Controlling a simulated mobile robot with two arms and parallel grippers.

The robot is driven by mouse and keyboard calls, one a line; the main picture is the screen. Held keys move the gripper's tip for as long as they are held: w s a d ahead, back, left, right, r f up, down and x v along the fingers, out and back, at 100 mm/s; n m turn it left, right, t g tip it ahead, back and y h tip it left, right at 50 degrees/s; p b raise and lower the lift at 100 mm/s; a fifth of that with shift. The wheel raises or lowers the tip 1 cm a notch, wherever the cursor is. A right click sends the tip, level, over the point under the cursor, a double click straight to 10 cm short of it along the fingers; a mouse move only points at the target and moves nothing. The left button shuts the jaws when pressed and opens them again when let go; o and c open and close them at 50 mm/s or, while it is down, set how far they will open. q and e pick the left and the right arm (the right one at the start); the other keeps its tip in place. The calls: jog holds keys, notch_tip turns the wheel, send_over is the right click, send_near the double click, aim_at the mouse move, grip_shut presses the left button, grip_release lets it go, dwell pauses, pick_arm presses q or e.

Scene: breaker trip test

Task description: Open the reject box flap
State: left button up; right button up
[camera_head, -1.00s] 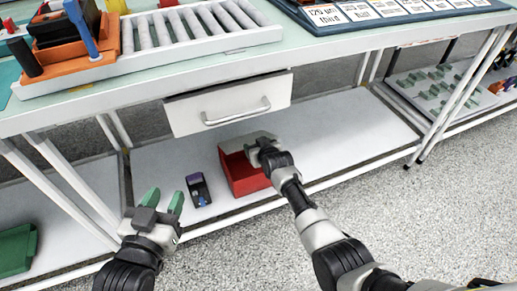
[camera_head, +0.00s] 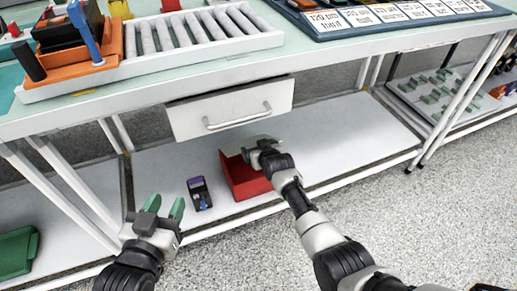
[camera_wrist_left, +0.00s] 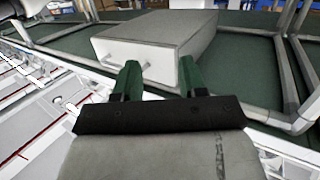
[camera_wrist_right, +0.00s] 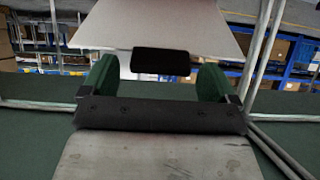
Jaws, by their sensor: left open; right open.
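The red reject box (camera_head: 246,181) stands on the low shelf under the bench. Its pale grey flap (camera_head: 236,150) shows at the top, partly covered by my right gripper (camera_head: 259,153); how far it stands open is hard to tell. In the right wrist view, a pale panel (camera_wrist_right: 160,28), apparently the flap, has a black tab (camera_wrist_right: 160,61) between the open green fingertips (camera_wrist_right: 158,78). Contact with the tab cannot be told. My left gripper (camera_head: 164,208) is open and empty, in front of the shelf. It also shows in the left wrist view (camera_wrist_left: 160,80).
A closed white drawer (camera_head: 230,108) with a bar handle hangs above the box. A small dark device (camera_head: 199,193) lies on the shelf (camera_head: 340,130) left of the box. A green bin (camera_head: 17,252) is at far left. The shelf right of the box is clear.

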jog(key=shift+s, duration=0.1)
pick_arm(q)
jog(key=s+a+f+g+y+p, duration=0.1)
jog(key=s+a+f+g+p, duration=0.1)
jog(key=s+f+g, duration=0.2)
jog(key=s+a+f+g+y+p, duration=0.2)
jog(key=s+a+f+g+p, duration=0.1)
jog(key=s+g, duration=0.5)
jog(key=shift+s+f+n+p, duration=0.3)
jog(key=shift+s+f+p, duration=0.05)
jog(key=shift+f, duration=0.05)
pick_arm(e)
jog(key=v, duration=1)
jog(key=shift+s+r, duration=0.2)
jog(key=shift+s, duration=0.05)
jog(key=shift+d, duration=0.15)
